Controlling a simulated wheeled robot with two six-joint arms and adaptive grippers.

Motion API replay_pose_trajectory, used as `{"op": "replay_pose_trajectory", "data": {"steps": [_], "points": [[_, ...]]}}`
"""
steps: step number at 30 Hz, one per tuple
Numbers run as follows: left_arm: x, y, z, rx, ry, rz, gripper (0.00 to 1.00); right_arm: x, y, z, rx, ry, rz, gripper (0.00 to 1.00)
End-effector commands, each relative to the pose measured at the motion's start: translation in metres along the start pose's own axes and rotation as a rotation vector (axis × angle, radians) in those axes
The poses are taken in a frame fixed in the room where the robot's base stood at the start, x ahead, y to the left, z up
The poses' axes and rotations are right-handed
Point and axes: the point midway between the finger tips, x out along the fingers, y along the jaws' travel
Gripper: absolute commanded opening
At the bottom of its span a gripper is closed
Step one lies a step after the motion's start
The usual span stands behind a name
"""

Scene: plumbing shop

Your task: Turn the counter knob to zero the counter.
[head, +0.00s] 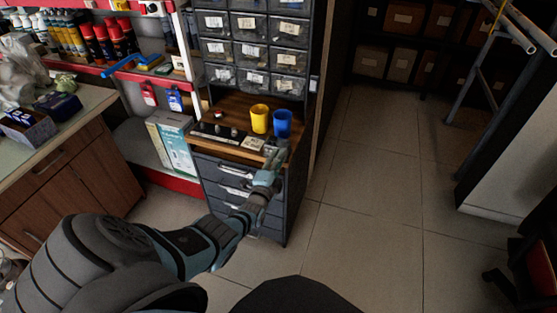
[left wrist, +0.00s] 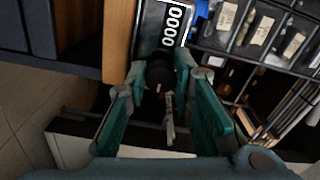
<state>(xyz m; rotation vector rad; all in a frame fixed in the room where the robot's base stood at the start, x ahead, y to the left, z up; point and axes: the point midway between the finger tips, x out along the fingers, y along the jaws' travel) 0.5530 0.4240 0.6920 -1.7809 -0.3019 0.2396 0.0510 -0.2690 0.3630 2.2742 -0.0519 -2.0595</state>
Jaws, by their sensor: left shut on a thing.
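The counter (left wrist: 152,22) is a dark box in the left wrist view, and its white digits read 0000. Its dark round knob (left wrist: 157,76) lies below the digits, between my fingers. My left gripper (head: 275,150) is at the right front edge of the wooden worktop in the head view. In the left wrist view my left gripper (left wrist: 158,88) is shut on the knob, with a finger on either side. In the head view the arm and fingers largely hide the counter and knob. My right gripper is not in view.
A yellow cup (head: 260,119) and a blue cup (head: 282,123) stand on the worktop (head: 238,105) close behind my gripper. A dark strip with small knobs (head: 217,134) lies to the left. Clear drawers (head: 250,52) rise behind. The tiled floor (head: 370,190) at right is free.

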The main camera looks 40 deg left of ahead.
Motion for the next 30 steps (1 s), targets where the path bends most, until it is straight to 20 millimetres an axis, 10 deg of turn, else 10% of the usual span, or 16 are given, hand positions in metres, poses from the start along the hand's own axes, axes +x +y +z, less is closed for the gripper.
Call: {"op": "replay_pose_trajectory", "data": {"steps": [18, 20, 30], "points": [[-0.0012, 0.0021, 0.0006, 0.051, -0.001, 0.005, 0.0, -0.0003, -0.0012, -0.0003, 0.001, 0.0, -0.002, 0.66], [-0.0012, 0.0021, 0.0007, 0.05, -0.001, 0.005, 0.28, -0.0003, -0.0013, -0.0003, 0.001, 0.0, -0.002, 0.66], [-0.0004, 0.0008, -0.0004, 0.049, 0.0, 0.001, 0.31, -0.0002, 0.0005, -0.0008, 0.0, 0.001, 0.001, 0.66]]}}
